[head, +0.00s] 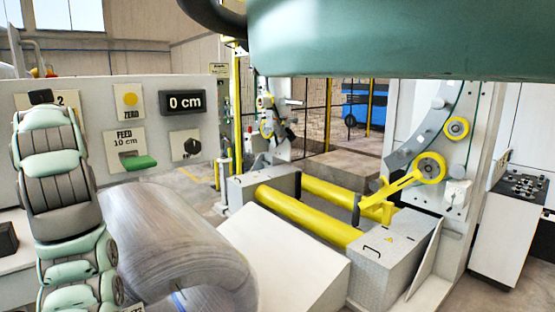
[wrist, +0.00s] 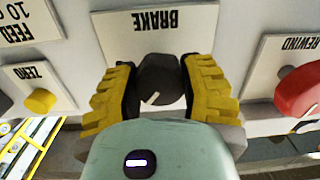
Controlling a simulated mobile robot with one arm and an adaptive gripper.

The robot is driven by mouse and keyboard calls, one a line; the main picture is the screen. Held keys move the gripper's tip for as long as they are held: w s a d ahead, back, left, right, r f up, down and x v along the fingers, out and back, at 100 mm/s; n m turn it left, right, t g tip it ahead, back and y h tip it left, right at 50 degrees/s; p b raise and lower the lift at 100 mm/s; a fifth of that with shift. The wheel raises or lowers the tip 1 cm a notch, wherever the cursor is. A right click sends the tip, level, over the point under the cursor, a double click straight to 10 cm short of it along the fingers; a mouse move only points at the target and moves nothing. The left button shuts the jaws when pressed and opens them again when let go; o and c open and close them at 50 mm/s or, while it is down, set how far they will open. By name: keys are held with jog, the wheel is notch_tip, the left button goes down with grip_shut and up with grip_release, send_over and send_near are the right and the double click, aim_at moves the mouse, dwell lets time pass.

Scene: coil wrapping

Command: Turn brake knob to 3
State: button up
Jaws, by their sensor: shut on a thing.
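The brake knob (wrist: 158,80) is black and round with a white pointer line, mounted on a pale plate marked BRAKE (wrist: 155,22) that appears upside down in the wrist view. The pointer line is toward the lower left of the knob in that view. My gripper (wrist: 158,84) has yellow ridged fingers with black pads, shut on the knob from both sides. In the head view my arm covers the knob and most of its plate. A "2" shows on the part of that plate (head: 66,101) left uncovered.
The control panel (head: 90,91) also carries a yellow ZERO button (head: 130,99), a green FEED lever (head: 138,162), a 0 cm display (head: 186,102) and another black knob (head: 192,146). A red REWIND knob (wrist: 298,90) is close by. A wrapped coil (head: 170,240) lies below the panel.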

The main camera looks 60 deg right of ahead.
jog(key=m+b, duration=0.3)
jog(key=m, duration=0.1)
jog(key=shift+f+m+b, duration=0.2)
jog(key=shift+m+b, duration=0.1)
jog(key=shift+b, duration=0.1)
jog(key=m, duration=0.5)
jog(key=shift+r+t, duration=0.1)
jog(key=shift+t, duration=0.2)
jog(key=o, duration=1.2)
jog(key=shift+o, duration=0.2)
jog(key=shift+r, duration=0.1)
jog(key=v, duration=0.7)
jog(key=shift+s, duration=0.25)
